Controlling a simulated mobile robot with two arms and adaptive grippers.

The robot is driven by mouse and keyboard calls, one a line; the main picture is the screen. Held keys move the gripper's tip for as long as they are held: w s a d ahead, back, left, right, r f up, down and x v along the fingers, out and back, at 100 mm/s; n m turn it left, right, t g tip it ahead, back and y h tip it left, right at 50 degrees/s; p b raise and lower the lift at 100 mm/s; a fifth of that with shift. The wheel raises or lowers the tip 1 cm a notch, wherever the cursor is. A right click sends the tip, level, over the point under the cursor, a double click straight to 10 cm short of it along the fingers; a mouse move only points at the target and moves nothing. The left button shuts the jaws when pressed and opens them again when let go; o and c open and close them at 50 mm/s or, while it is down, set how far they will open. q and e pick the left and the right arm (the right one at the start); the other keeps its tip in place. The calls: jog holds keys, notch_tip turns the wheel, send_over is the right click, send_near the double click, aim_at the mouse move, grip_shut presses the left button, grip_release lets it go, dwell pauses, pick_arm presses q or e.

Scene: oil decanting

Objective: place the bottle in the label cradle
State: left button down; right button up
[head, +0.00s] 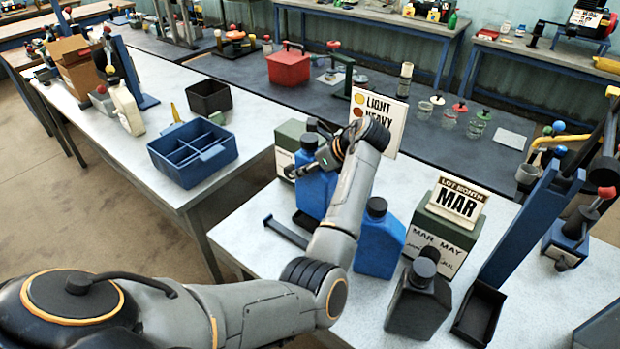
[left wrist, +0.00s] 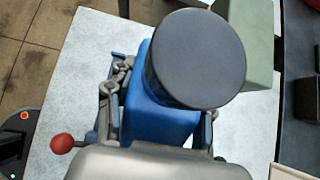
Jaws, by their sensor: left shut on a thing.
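A blue bottle with a dark cap (head: 314,190) stands roughly upright at the left end of the near table, by a low dark base. My left gripper (head: 322,163) is shut on its upper part. In the left wrist view the round cap (left wrist: 197,58) fills the upper middle, with the blue body below it between the fingers. I cannot tell whether the bottle touches the surface. A black open tray (head: 479,316) at the foot of a tilted blue board may be the label cradle; I cannot tell for sure. My right gripper is in neither view.
Another blue bottle (head: 378,242) and a black bottle (head: 418,302) stand to the right. A dark bar (head: 287,232) lies at the near left. A blue divided bin (head: 192,154) is on the neighbouring table.

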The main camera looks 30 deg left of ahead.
aim_at(309, 177)
pick_arm(q)
notch_tip(309, 177, down, 4)
jog(key=shift+w+r+p, duration=0.15)
jog(key=shift+p, duration=0.25)
jog(key=c, duration=0.8)
grip_release()
jog(key=shift+f, duration=0.25)
jog(key=shift+o, duration=1.4)
jog(key=shift+r, duration=0.1)
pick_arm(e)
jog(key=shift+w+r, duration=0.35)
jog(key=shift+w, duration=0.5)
